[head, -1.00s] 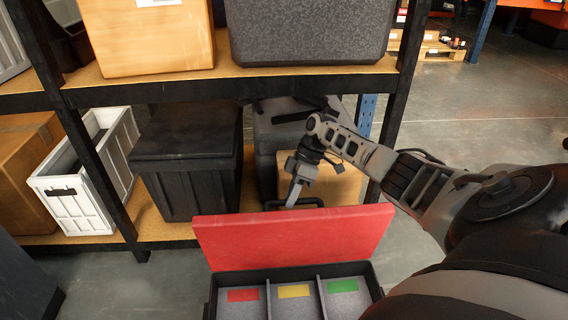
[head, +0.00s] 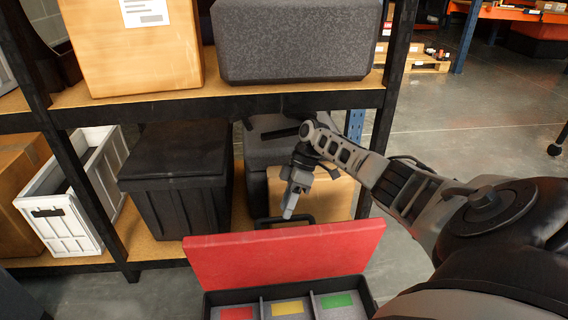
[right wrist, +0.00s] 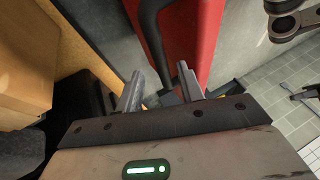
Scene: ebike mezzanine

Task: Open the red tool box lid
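The tool box's red lid (head: 285,256) stands raised at the back of the black box (head: 372,294). The open compartments show red, yellow and green labels. A black handle (head: 268,222) shows just past the lid's upper edge, and also in the right wrist view (right wrist: 152,40) beside the red lid (right wrist: 200,40). My right gripper (head: 288,214) points down just beyond the lid's upper edge. In the right wrist view its fingers (right wrist: 162,86) are apart, with the handle's lower part between or just behind them; contact cannot be told. My left gripper is not in view.
A shelf rack (head: 240,110) stands close behind the box. It holds a black bin (head: 180,185), a white crate (head: 75,205), a cardboard box (head: 335,195) and a grey case (head: 295,40). Open floor (head: 480,125) lies to the right.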

